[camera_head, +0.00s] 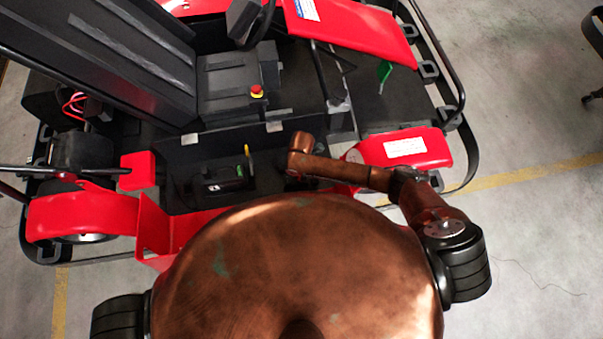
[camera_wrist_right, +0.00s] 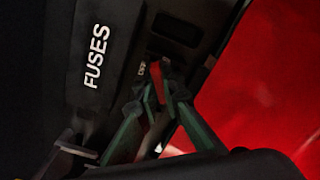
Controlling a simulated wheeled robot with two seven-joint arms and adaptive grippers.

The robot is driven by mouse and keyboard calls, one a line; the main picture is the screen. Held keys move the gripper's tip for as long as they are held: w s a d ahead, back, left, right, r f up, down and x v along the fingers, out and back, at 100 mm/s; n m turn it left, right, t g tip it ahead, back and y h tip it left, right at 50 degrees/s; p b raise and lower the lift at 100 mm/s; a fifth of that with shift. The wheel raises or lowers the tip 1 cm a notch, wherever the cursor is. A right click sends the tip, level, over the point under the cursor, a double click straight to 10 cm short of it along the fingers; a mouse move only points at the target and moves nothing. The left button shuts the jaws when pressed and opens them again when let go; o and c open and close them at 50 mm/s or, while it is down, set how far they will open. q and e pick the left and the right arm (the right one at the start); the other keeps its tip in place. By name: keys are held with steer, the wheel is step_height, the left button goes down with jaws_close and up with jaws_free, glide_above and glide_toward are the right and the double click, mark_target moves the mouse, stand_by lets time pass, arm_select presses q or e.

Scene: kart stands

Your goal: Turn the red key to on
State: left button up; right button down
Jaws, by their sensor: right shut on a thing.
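The red key (camera_wrist_right: 158,82) shows in the right wrist view as a small red piece on a dark panel, just right of the word FUSES. My right gripper (camera_wrist_right: 156,92), with green fingers, is shut on the red key from both sides. The fingers hide much of the key, and I cannot tell which way it is turned. In the head view, my right arm reaches over the kart's side, and the key cannot be made out. My left gripper is not in view.
The red and black kart (camera_head: 405,148) fills the upper head view. Its seat (camera_head: 125,55), a red button (camera_head: 257,91) and a yellow-handled lever (camera_head: 248,160) are left of my right arm. A FUSES cover (camera_wrist_right: 97,60) lies beside the key. Open floor is at right.

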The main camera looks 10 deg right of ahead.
steer(key=shift+m, duration=0.7)
steer(key=shift+s+f+m, duration=0.1)
steer(key=shift+s+m, duration=0.05)
steer(key=shift+m, duration=0.75)
steer(key=m, duration=0.4)
steer(key=c, duration=2)
jaws_free()
